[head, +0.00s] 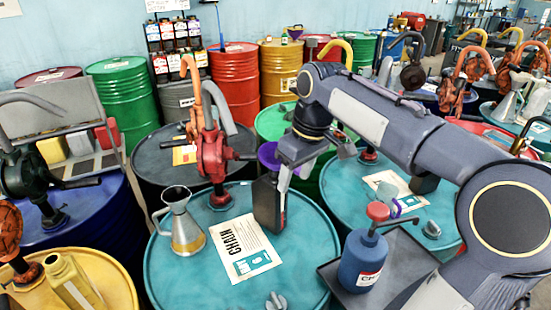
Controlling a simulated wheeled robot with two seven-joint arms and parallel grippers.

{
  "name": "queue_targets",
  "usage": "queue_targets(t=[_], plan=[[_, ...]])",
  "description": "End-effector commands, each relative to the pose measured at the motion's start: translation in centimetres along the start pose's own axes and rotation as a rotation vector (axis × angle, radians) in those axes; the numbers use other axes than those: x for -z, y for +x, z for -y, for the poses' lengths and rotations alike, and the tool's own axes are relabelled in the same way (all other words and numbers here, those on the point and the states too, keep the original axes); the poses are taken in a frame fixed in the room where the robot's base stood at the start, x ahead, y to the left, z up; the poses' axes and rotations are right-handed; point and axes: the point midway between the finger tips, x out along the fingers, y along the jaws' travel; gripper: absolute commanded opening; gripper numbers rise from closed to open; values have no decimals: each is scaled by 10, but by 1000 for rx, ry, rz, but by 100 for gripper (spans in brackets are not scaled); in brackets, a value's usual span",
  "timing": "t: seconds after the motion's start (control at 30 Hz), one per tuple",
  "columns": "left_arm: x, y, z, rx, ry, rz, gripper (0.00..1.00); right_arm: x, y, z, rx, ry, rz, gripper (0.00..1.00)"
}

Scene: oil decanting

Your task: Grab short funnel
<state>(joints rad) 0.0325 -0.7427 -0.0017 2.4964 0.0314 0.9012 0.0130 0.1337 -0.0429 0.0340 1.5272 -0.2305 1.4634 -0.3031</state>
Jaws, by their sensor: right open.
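A purple funnel (268,155) shows partly behind my right gripper (284,184), at the far side of the teal drum (210,290). The gripper and wrist hide much of it, and I cannot tell whether they touch it. A dark upright container (266,205) stands on the drum just below the purple funnel. My right gripper points down, open, at this container's top right. A smaller purple piece (396,208) lies by a paper sheet on the right teal drum; I cannot tell if it is a funnel. My left gripper is not in view.
A metal jug (182,225) stands at the drum's left, beside a paper label sheet (243,248). A red hand pump (214,155) rises behind them. A blue bottle with a red pump top (362,262) stands on a dark tray at right. Drums crowd the surroundings.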

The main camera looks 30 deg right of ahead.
Motion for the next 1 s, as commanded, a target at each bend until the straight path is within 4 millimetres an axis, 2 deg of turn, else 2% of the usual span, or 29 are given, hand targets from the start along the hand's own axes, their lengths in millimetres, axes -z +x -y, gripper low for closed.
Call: queue_targets(t=[0.03, 0.1, 0.3, 0.47, 0.77, 1.0], plan=[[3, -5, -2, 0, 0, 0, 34, 17, -8, -14, -11, -16, 36, 53], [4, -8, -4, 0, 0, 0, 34, 33, -14, -30, -26, -38, 80, 53], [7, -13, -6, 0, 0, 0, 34, 58, -20, -58, -44, -69, 166, 53], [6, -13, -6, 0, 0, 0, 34, 62, -14, -66, -47, -76, 188, 53], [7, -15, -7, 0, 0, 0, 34, 58, 19, -71, -46, -75, 189, 53], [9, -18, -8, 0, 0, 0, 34, 55, 52, -75, -47, -74, 187, 53]])
